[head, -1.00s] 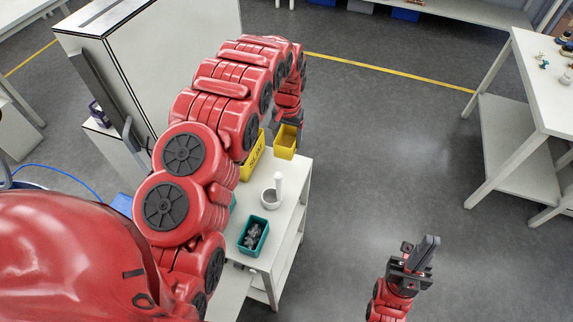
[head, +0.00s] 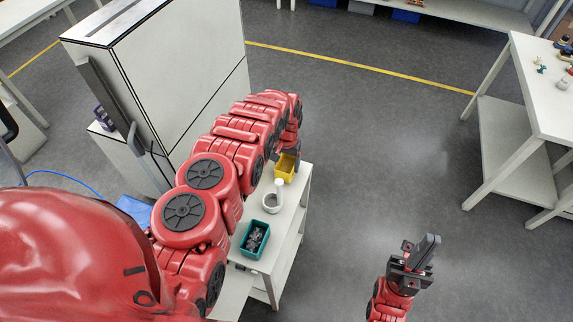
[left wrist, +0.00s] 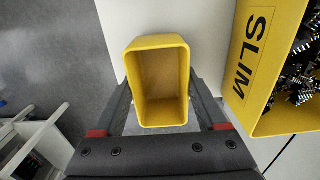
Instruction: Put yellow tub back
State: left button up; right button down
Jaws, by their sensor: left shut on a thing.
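The small yellow tub (head: 287,168) is at the far end of the white cart, just below my left gripper in the head view. In the left wrist view the yellow tub (left wrist: 160,85) is empty, and the fingers of my left gripper (left wrist: 160,112) press on its two sides. A white surface lies under it; I cannot tell whether the tub touches it. My right gripper (head: 418,254) is over open floor at the right, apart from everything; whether its jaws are open is unclear.
A larger yellow SLIM bin (left wrist: 252,55) with dark connectors stands right of the tub in the wrist view. A white table (head: 540,95) stands at right.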

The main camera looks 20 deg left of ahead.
aim_at(287, 171)
pick_arm(q)
jog(key=shift+s+f, duration=0.1)
jog(key=shift+f, duration=0.65)
jog(key=shift+f, duration=0.1)
jog(key=o, duration=1.3)
jog(key=shift+o, duration=0.2)
notch_tip(287, 171, up, 12)
jog(key=b, duration=0.1)
jog(key=shift+b, duration=0.35)
